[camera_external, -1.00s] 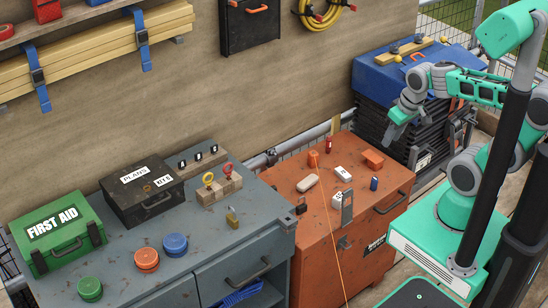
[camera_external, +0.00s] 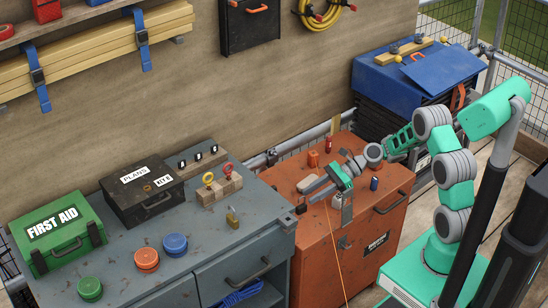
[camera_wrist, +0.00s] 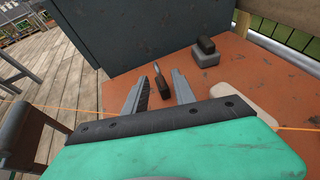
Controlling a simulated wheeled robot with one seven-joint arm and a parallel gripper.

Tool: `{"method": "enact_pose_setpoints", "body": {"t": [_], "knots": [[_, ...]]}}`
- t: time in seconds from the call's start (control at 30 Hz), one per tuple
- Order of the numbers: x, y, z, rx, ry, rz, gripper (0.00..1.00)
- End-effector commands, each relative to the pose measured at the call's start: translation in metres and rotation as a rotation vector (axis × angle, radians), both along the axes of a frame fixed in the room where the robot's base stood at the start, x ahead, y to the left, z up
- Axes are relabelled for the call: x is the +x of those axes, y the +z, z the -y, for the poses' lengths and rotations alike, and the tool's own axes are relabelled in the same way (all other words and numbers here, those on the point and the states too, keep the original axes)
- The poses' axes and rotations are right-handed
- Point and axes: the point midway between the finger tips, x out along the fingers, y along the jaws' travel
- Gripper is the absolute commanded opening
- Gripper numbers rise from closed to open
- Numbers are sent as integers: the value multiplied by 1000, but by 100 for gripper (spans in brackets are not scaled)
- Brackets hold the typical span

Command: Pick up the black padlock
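The black padlock (camera_wrist: 161,80) lies on the orange cabinet top in the wrist view, a small dark body with a thin grey shackle. It appears as a small dark shape (camera_external: 301,209) near the cabinet's left end in the external view. My gripper (camera_external: 309,190) reaches left and down over the orange cabinet. In the wrist view my gripper (camera_wrist: 159,76) is open, with one finger on each side of the padlock in the picture. Nothing is held. I cannot tell how far the fingertips are above the padlock.
A beige rounded block (camera_wrist: 246,101) lies right of the fingers. A grey block with a black top (camera_wrist: 206,50) stands beyond. A dark grey panel (camera_wrist: 120,35) rises behind the padlock. A blue item (camera_external: 374,184) and an orange item (camera_external: 313,159) stand on the cabinet.

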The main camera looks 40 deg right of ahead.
Motion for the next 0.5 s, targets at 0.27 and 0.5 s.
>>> {"method": "enact_pose_setpoints", "body": {"t": [0.27, 0.5], "knots": [[11, -21, -41, -5, 7, 2, 32], [16, -25, -58, -6, 4, 2, 32]]}}
